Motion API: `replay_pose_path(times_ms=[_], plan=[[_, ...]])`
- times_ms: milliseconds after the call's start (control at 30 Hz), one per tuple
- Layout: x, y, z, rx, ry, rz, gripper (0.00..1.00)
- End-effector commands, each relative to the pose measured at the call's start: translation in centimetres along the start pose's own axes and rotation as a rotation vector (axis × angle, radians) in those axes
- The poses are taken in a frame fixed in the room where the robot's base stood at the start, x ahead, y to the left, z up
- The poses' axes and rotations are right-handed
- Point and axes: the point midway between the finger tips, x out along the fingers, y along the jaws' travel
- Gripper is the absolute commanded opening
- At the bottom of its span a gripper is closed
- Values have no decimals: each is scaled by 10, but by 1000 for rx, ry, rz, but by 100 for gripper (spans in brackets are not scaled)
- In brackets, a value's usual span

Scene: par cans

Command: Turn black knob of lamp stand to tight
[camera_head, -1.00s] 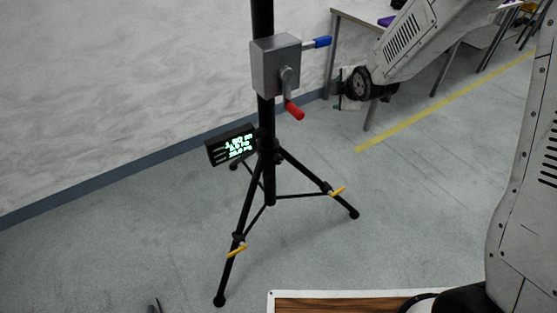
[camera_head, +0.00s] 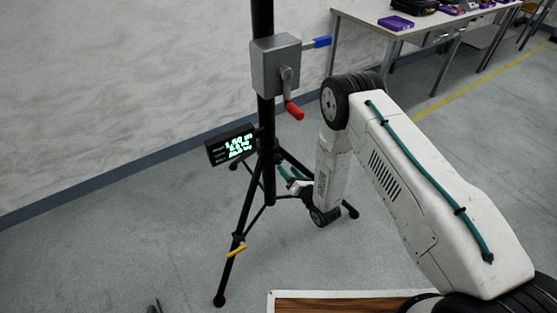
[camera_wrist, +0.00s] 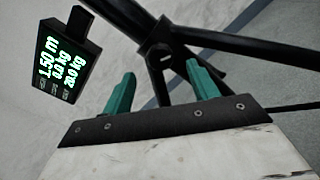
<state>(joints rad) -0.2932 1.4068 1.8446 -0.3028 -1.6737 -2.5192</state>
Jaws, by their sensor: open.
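The black lamp stand (camera_head: 269,185) is an upright tripod with a grey winch box on its pole. In the wrist view its dark leg hub (camera_wrist: 158,58) is just beyond my fingertips, with a small white mark on it. A dark rounded part there may be the black knob, but black on black makes it hard to tell. My gripper (camera_head: 289,178) has teal fingers and is low beside the stand's hub, on its right. In the wrist view my gripper (camera_wrist: 160,78) is open, with nothing clearly between the fingers.
A grey winch box (camera_head: 276,66) has a red-handled crank (camera_head: 293,110) and a blue handle (camera_head: 322,42), above my wrist. A lit display (camera_head: 231,145) hangs left of the pole; it reads 1.50 m in the wrist view (camera_wrist: 66,48). A table (camera_head: 430,25) stands behind right.

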Motion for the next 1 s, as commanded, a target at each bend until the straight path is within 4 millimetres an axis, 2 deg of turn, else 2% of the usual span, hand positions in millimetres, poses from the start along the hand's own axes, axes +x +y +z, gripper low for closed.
replay_pose_path(times_ms=[400,500,867,1000], plan=[[59,0,-1,-4,-3,3,59],[69,0,0,-3,-2,2,59],[75,0,0,-2,-2,1,59],[75,0,0,-2,-2,1,20]])
